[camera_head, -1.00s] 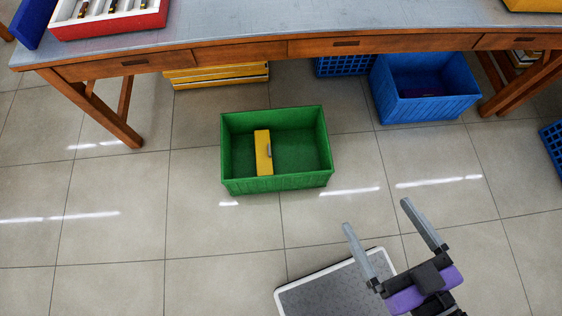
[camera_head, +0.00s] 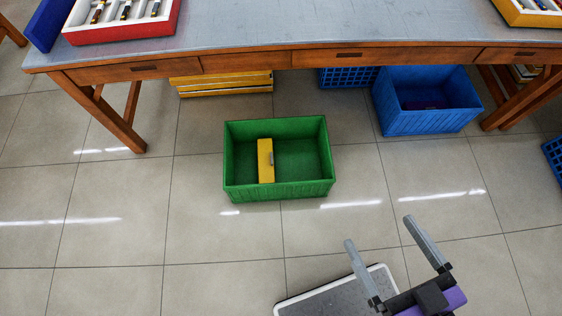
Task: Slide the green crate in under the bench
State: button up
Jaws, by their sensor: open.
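The green crate (camera_head: 279,192) stands upright on the tiled floor in front of the bench, clear of its front edge. A yellow block-like item (camera_head: 265,160) with a small grey part lies inside it. The bench (camera_head: 300,32) has a grey top and a wooden frame with drawers, and spans the upper part of the view. My gripper (camera_head: 379,232) is open and empty, at the lower right of the crate and apart from it. Its two grey fingers point up toward the bench.
Under the bench stand a yellow slatted crate (camera_head: 222,84), a blue lattice crate (camera_head: 347,77) and a blue bin (camera_head: 425,122). Floor between the yellow and blue crates looks open. A red tray (camera_head: 120,32) sits on the bench top. Another blue crate (camera_head: 554,155) is at the right edge.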

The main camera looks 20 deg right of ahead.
aim_at(304, 167)
jog(key=i+l+u, duration=0.4)
jog(key=l, duration=0.2)
jog(key=i+l+u, duration=0.2)
jog(key=l, duration=0.15)
jog(key=i+l+u, duration=0.2)
jog(key=l, duration=0.2)
jog(key=l+u, duration=0.2)
jog(key=l, duration=0.2)
jog(key=i, duration=0.05)
